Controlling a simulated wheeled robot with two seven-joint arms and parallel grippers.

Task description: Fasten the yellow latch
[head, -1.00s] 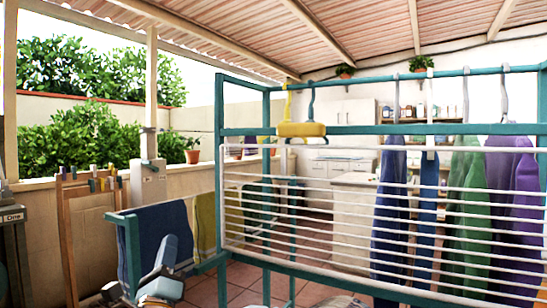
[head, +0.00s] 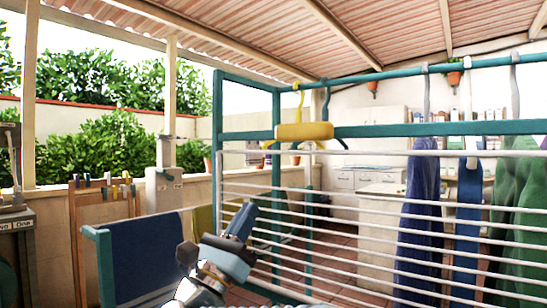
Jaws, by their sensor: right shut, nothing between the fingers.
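The yellow latch (head: 303,132) shows as a thick yellow bar across the teal middle rail, at the top left of the white wire rack panel (head: 340,219). A yellow hook (head: 298,101) rises above it to the top rail; I cannot tell whether the two are joined. I cannot tell how the latch sits against the panel. My right gripper (head: 242,218) is shut and empty, below and to the left of the latch, clearly apart from it. It shows in front of the panel's left end. My left gripper is not in view.
The teal frame (head: 245,132) stands around the panel. Blue (head: 419,207) and green (head: 525,226) garments hang at the right. A dark blue towel (head: 142,252) hangs on a low teal rail at the left. A wooden rack with pegs (head: 98,235) stands farther left.

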